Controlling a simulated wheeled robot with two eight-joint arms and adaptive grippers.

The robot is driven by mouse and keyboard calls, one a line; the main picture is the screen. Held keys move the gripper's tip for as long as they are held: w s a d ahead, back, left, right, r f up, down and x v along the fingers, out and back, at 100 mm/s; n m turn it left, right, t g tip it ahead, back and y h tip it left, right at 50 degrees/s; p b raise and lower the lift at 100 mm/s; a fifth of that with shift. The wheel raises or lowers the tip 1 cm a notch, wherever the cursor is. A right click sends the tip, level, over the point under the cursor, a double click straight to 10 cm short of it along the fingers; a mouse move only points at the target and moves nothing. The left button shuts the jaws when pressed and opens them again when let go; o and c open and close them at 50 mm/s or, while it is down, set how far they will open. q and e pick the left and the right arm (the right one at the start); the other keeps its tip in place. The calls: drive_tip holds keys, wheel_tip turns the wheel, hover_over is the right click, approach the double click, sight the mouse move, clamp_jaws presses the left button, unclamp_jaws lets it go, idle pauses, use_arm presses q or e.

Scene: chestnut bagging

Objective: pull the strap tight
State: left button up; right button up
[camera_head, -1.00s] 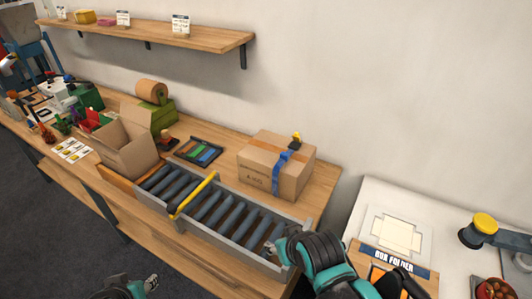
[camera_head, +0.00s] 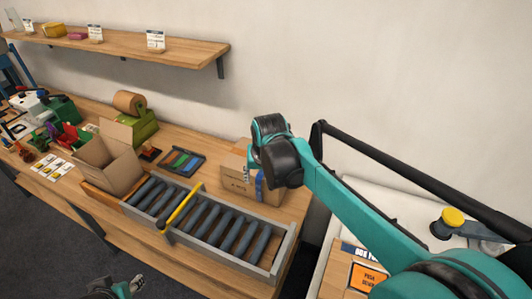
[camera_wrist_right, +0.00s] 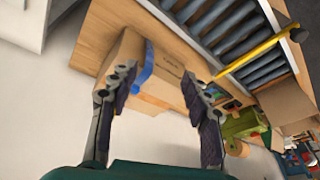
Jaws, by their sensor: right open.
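The closed cardboard box (camera_head: 234,178) stands on the bench, partly hidden behind my right gripper in the head view. A blue strap (camera_head: 259,188) runs down its front; the strap's top part is hidden there. In the right wrist view the box (camera_wrist_right: 172,82) and the strap (camera_wrist_right: 146,66) lie beyond the open fingers. My right gripper (camera_head: 247,173) is open in front of the box in the head view, and its fingers (camera_wrist_right: 158,80) show nothing between them that I can tell is gripped. My left gripper (camera_head: 136,284) is at the bottom edge, away from the box.
A roller conveyor (camera_head: 215,222) with a yellow bar (camera_head: 180,208) lies in front of the box. An open carton (camera_head: 112,160) and a tray of coloured strips (camera_head: 182,162) stand to the left. A wooden shelf (camera_head: 130,48) hangs above on the wall.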

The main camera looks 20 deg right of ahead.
drive_tip(key=w+d+f+m+g+p, duration=0.1)
drive_tip(key=w+d+p, duration=0.2)
drive_tip(key=w, duration=0.2)
drive_tip(key=w+d+f+m+g+p, duration=0.1)
drive_tip(key=w+d+m+p, duration=0.1)
drive_tip(key=w, duration=0.3)
drive_tip(key=w+d+f+m+g+p, duration=0.1)
drive_tip(key=w+d+m+p, duration=0.1)
drive_tip(key=w+d+p, duration=0.2)
drive_tip(key=shift+w+d+f+g+p, duration=0.1)
drive_tip(key=shift+w+f+g+p, duration=0.1)
drive_tip(key=shift+w, duration=0.35)
drive_tip(key=shift+w+d+f+g+p, duration=0.1)
drive_tip(key=shift+w+g+p, duration=0.1)
drive_tip(key=shift+w, duration=0.35)
drive_tip(key=shift+w+d+f, duration=0.15)
drive_tip(key=shift+d+f, duration=0.05)
drive_tip(key=shift+f, duration=0.45)
wheel_tip(320, 180, down, 7)
drive_tip(key=shift+f+b, duration=0.2)
drive_tip(key=shift+b, duration=0.1)
